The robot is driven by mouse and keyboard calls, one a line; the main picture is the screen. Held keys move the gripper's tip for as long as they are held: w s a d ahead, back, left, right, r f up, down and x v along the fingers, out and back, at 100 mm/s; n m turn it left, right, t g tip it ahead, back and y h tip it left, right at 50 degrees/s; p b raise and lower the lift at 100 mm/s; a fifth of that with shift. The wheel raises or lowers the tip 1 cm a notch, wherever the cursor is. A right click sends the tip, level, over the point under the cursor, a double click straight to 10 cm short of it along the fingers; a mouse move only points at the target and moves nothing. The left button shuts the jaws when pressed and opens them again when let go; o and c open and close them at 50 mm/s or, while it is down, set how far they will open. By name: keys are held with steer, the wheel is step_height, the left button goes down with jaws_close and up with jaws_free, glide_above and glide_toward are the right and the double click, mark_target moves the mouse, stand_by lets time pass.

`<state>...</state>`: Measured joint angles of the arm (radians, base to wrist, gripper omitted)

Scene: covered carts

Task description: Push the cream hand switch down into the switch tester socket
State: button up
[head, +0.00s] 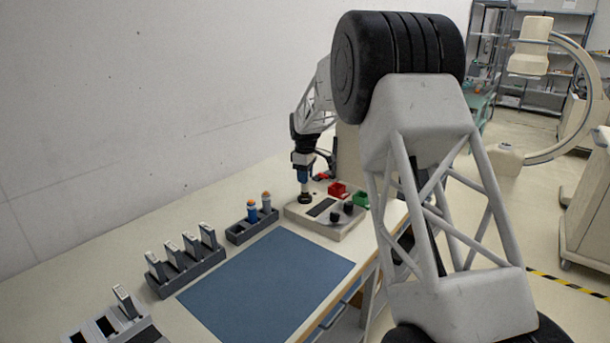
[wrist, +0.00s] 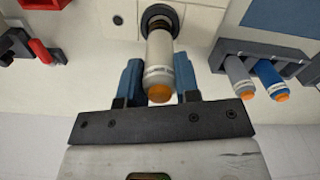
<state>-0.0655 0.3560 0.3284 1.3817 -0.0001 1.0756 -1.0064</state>
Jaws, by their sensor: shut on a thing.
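The cream hand switch (wrist: 159,62), with an orange button at its near end, stands between the blue fingers of my gripper (wrist: 160,85) in the wrist view. My gripper is shut on it. The switch's far end meets the dark ring of the socket (wrist: 153,14); how deep it sits I cannot tell. In the head view my gripper (head: 303,178) is over the left part of the switch tester (head: 318,224), pointing down. The dark socket ring (head: 306,198) shows just below the fingers. The switch itself is mostly hidden by the fingers there.
A dark rack (head: 238,234) holds a blue and a grey hand switch left of the tester. Red (head: 337,189) and green (head: 361,200) bins are at the tester's right. A blue mat (head: 265,280) lies in front. More racks with upright devices (head: 190,268) stand to the left.

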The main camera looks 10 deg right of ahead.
steer(key=shift+f, duration=1.55)
steer(key=o, duration=1)
steer(key=shift+r, duration=3.9)
steer(key=shift+s, duration=0.1)
